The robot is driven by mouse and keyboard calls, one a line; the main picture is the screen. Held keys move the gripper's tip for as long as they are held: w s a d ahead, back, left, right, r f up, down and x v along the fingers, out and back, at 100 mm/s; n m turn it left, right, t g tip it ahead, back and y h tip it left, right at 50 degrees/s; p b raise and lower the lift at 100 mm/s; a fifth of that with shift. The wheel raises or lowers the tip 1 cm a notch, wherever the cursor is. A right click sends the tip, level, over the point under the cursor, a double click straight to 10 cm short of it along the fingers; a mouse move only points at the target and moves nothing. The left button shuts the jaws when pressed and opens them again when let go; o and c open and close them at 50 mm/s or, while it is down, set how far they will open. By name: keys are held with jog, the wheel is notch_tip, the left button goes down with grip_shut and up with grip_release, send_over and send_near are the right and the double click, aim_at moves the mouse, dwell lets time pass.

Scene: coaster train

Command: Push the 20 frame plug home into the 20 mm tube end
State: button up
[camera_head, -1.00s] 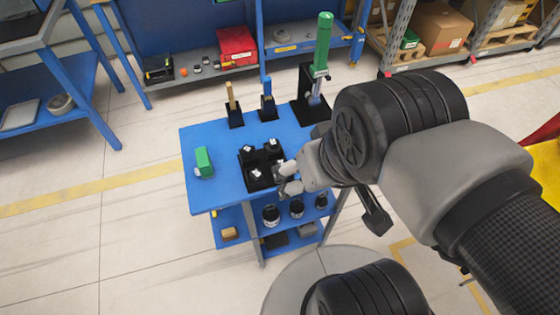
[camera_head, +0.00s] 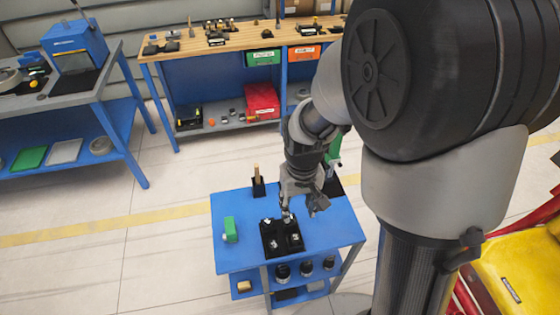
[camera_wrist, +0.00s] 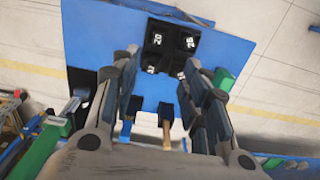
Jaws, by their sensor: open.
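A black block (camera_head: 270,249) on the blue table holds several small dark plugs with white marks. In the wrist view, "20" reads on a plug (camera_wrist: 157,40) at the left and another (camera_wrist: 190,43) at the right; the two nearer ones are partly hidden. A wooden-coloured tube (camera_head: 257,173) stands in a black holder behind the block. In the wrist view, a blue tube (camera_wrist: 127,129) shows beside it. I cannot tell which tube end is 20 mm. My gripper (camera_head: 301,207) is open and empty above the block's far side; its fingers (camera_wrist: 162,88) also show in the wrist view.
A green block (camera_head: 230,230) lies on the blue table (camera_head: 235,257) left of the black block. A green-handled upright tool (camera_head: 335,150) stands at the back right, mostly behind my arm. Black round items (camera_head: 283,272) sit on the lower shelf.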

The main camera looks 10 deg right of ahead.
jog(key=b, duration=0.3)
send_over(296, 237)
jog(key=f, duration=1.2)
jog(key=shift+s+a, duration=0.2)
jog(key=f, duration=0.2)
jog(key=f+b, duration=0.2)
jog(key=f, duration=0.1)
jog(key=shift+w+d+f, duration=0.15)
jog(key=shift+w+f, duration=0.15)
jog(key=shift+c, duration=0.2)
jog(key=c, duration=0.9)
jog(key=shift+r, duration=0.1)
notch_tip(296, 237, up, 20)
jog(key=p, duration=0.5)
